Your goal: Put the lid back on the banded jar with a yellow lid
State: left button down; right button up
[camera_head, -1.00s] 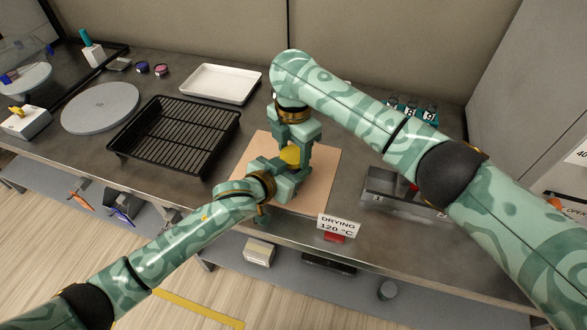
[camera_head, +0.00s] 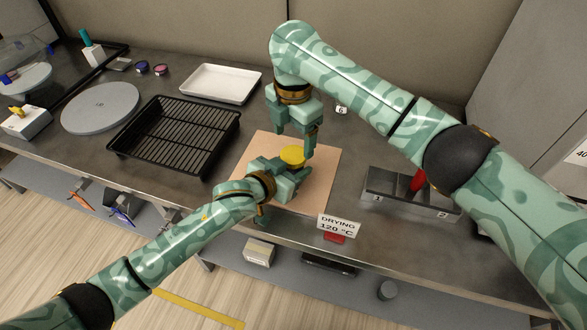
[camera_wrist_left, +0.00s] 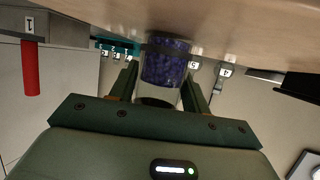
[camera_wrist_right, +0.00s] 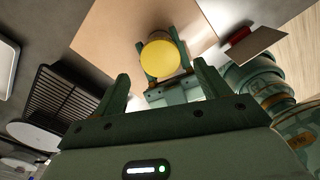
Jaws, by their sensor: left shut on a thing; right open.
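The banded jar (camera_wrist_left: 164,66) is clear, with purple contents and a dark band, and stands on the tan mat (camera_head: 318,190). Its yellow lid (camera_head: 292,156) lies flat over the jar's top in the head view; it shows as a round yellow disc (camera_wrist_right: 166,58) in the right wrist view. Whether it is fully seated is hard to tell. My left gripper (camera_head: 288,172) is shut on the jar from the side, below the lid. My right gripper (camera_head: 296,143) is open and empty, pointing down just above the lid. The left hand hides most of the jar in the head view.
A black wire-rack tray (camera_head: 178,135) and a white tray (camera_head: 220,83) stand left of the mat. A metal bin (camera_head: 385,188) with a red item (camera_head: 418,181) stands to the right. A "DRYING 120 °C" sign (camera_head: 338,226) is at the front edge.

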aim_at(294, 154)
jog(key=shift+r+n, duration=0.8)
jog(key=shift+r, duration=0.95)
jog(key=shift+c, duration=0.4)
jog(key=shift+f, duration=0.15)
jog(key=shift+f, duration=3.9)
jog(key=c, duration=1)
jog(key=o, duration=1.2)
jog(key=shift+c, duration=0.2)
